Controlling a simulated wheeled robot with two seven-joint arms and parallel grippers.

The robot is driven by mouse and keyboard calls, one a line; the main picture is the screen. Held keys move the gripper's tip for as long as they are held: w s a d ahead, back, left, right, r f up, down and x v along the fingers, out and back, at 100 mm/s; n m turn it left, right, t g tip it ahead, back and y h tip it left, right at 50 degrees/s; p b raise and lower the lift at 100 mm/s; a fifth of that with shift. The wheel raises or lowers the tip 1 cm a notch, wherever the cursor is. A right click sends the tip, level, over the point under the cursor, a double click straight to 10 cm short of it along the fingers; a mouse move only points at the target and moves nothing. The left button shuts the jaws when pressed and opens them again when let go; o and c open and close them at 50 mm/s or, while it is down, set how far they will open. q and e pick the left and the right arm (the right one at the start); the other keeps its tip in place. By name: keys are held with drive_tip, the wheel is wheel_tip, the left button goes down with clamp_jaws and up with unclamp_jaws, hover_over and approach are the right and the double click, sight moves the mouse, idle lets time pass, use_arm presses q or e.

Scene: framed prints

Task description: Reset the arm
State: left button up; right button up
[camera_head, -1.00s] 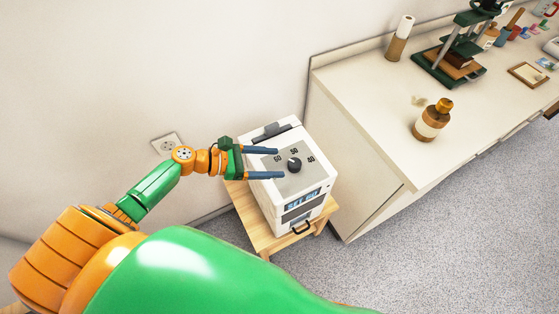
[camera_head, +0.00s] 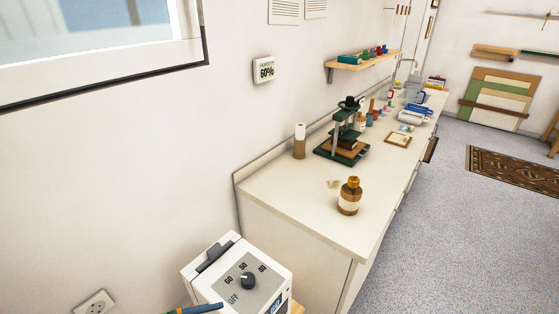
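The finger is apart from the machine's black knob (camera_head: 248,281). The rest of this gripper and its arm are below the frame, so I cannot tell whether it is open. The knob sits on a grey panel marked OFF, 60, 50 and 40. My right gripper is not in view.
A wall display (camera_head: 263,70) reads 60%.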

use_arm(q)
drive_tip(key=s+d+f+m+g+y, duration=0.25)
drive_tip(key=s+m, duration=0.35)
drive_tip(key=m, duration=0.3)
drive_tip(key=s+d+f+m+g+y, duration=0.25)
drive_tip(key=s+m, duration=0.25)
drive_tip(key=m, duration=0.4)
drive_tip(key=s+a+r+m+t+y, duration=0.2)
drive_tip(key=a+r+m+y, duration=0.2)
drive_tip(key=a+m+y, duration=0.25)
wheel_tip(320, 180, down, 18)
drive_tip(key=s+g, duration=0.1)
drive_tip(key=s, duration=0.1)
drive_tip(key=s+a+f+g, duration=0.1)
drive_tip(key=s+a+f, duration=0.1)
drive_tip(key=s+f, duration=0.7)
drive_tip(key=s, duration=0.3)
drive_tip(key=shift+a, duration=0.35)
drive_tip(key=shift+w+n+h, duration=0.1)
drive_tip(key=shift+n+h, duration=0.15)
